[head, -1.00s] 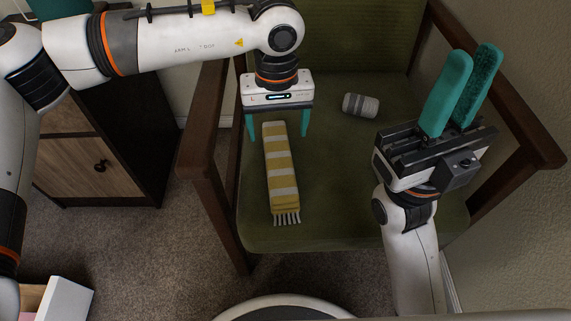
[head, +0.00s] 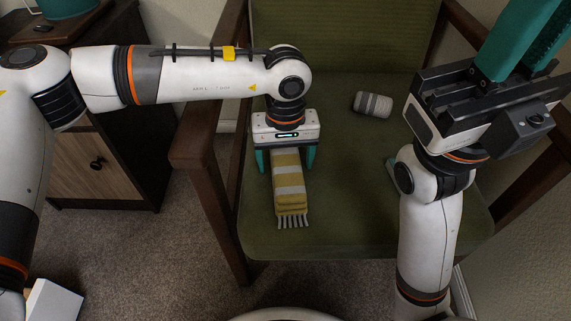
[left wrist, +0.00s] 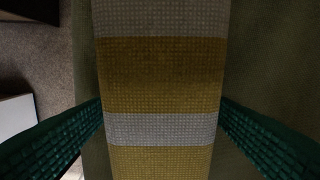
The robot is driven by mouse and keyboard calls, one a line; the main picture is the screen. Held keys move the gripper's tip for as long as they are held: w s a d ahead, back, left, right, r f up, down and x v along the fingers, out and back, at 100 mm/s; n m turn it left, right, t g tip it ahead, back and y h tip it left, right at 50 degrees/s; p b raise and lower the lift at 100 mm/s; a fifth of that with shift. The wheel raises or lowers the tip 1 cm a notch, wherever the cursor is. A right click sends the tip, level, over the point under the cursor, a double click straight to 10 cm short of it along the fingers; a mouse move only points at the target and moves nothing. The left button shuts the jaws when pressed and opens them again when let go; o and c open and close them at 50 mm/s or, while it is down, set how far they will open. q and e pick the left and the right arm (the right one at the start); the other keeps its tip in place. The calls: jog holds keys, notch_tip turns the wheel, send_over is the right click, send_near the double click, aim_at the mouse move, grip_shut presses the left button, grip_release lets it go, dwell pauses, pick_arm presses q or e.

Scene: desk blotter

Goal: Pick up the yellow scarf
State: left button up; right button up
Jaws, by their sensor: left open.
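The yellow scarf (head: 290,189) with grey-white stripes lies folded in a long strip on the green chair seat, its fringe toward the front edge. My left gripper (head: 287,162) points down over the scarf's far part, open, one teal finger on each side of it. The gripper body hides the scarf's far end in the head view. My right gripper (head: 525,40) is raised at the upper right, its fingers apart and partly cut off by the frame.
A grey striped roll (head: 372,104) lies on the seat (head: 345,170) right of the scarf. Wooden armrests (head: 205,125) flank the chair. A cabinet (head: 115,165) stands at the left. A white box (head: 52,302) is at the lower left. The seat between scarf and roll is clear.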

pick_arm(q)
jog(key=c, duration=1.1)
jog(key=shift+r, duration=0.1)
